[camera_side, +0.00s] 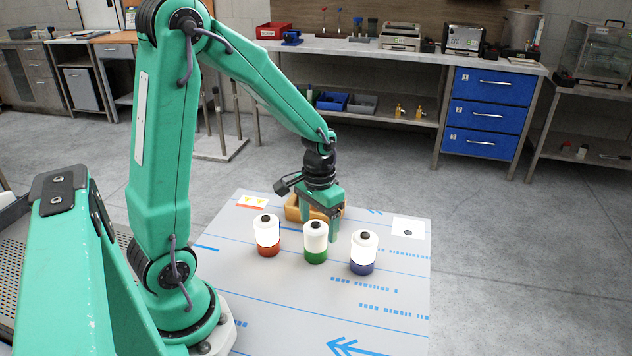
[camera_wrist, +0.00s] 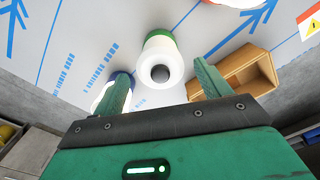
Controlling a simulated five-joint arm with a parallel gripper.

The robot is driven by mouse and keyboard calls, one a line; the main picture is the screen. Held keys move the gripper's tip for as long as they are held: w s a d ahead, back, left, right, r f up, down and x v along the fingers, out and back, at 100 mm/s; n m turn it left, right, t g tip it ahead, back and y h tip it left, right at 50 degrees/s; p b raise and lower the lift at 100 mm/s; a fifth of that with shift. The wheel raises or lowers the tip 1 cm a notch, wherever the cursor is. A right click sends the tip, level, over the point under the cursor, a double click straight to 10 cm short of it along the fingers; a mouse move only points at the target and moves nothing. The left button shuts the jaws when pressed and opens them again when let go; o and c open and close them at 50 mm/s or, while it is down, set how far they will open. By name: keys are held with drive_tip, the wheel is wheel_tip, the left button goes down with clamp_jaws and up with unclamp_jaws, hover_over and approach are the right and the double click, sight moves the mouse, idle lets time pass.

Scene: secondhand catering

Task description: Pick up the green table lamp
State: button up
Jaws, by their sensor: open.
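The green table lamp (camera_side: 316,241) stands upright on the table, with a white shade, a black cap and a green base. It is the middle one of three similar lamps. In the wrist view the lamp (camera_wrist: 161,62) shows between my finger tips, its cap facing the camera. My gripper (camera_side: 319,229) is open and empty, pointing down just behind the lamp in the side view. Its two fingers also show in the wrist view (camera_wrist: 162,76). I cannot tell whether the fingers reach beside the lamp or touch it.
A red-based lamp (camera_side: 266,235) stands left of the green one, and a blue-based lamp (camera_side: 363,253) right. A wooden box (camera_side: 294,209) sits close behind my gripper. A white card (camera_side: 408,229) lies at the right. The table's front (camera_side: 290,305) is clear.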

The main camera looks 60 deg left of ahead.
drive_tip(key=shift+s+a+f, duration=0.1)
drive_tip(key=shift+s+f, duration=0.05)
drive_tip(key=shift+f, duration=2.3)
drive_tip(key=c, duration=1.3)
drive_tip(key=shift+r, duration=0.2)
drive_tip(key=shift+r, duration=0.75)
drive_tip(key=r, duration=0.2)
drive_tip(key=shift+d+r, duration=0.35)
drive_tip(key=shift+r, duration=0.05)
drive_tip(key=s+d+r, duration=0.3)
drive_tip(key=d+r, duration=0.3)
drive_tip(key=d, duration=0.4)
drive_tip(key=shift+s+d+r, duration=0.15)
drive_tip(key=shift+d+r, duration=0.1)
